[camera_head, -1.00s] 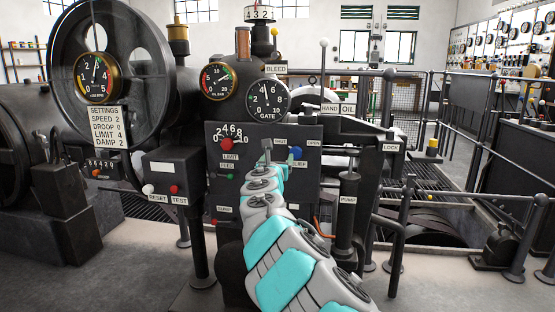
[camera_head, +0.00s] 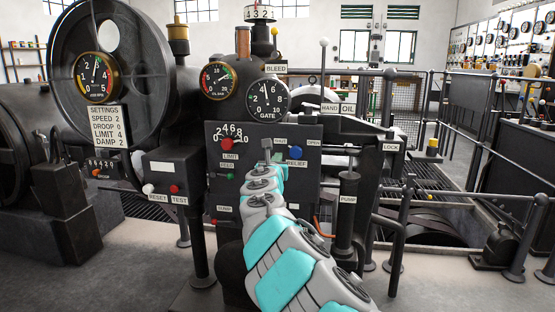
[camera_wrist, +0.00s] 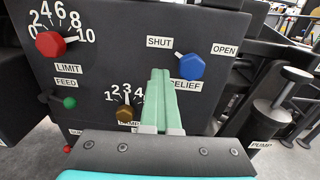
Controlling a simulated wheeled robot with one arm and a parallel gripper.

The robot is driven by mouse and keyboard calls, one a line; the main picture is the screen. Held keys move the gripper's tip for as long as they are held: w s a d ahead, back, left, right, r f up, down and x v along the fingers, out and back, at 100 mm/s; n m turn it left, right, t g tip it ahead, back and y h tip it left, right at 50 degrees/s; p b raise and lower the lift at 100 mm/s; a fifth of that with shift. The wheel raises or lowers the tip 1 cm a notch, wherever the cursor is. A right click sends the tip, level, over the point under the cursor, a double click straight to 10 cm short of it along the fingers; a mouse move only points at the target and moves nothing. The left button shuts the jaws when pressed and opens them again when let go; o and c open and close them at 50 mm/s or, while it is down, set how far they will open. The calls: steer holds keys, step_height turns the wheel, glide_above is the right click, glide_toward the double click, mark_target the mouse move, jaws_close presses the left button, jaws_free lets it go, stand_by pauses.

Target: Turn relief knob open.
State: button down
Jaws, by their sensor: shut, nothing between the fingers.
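The blue relief knob (camera_head: 295,153) sits on the dark panel above the RELIEF label, between the SHUT and OPEN labels. In the wrist view the blue knob (camera_wrist: 192,67) has its small pale pointer toward the upper left, on the SHUT side. My gripper (camera_wrist: 160,72) is shut and empty, its green fingers side by side. The fingertips are just left of the knob in that view, with a narrow gap in the picture; depth is hard to judge. In the head view my gripper (camera_head: 267,155) is in front of the panel, left of the knob.
A red limit knob (camera_wrist: 51,44), a green feed knob (camera_wrist: 69,103) and a brown knob (camera_wrist: 124,113) with a numbered scale share the panel. The pump post (camera_head: 346,215) stands at the right. The gate gauge (camera_head: 267,98) is above the panel.

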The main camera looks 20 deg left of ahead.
stand_by(0.8)
steer(key=shift+c, duration=1.7)
jaws_free()
steer(key=s, duration=1.2)
steer(key=shift+s+a+y+b, duration=0.2)
steer(key=shift+a+y+b, duration=0.1)
steer(key=shift+a+b, duration=0.1)
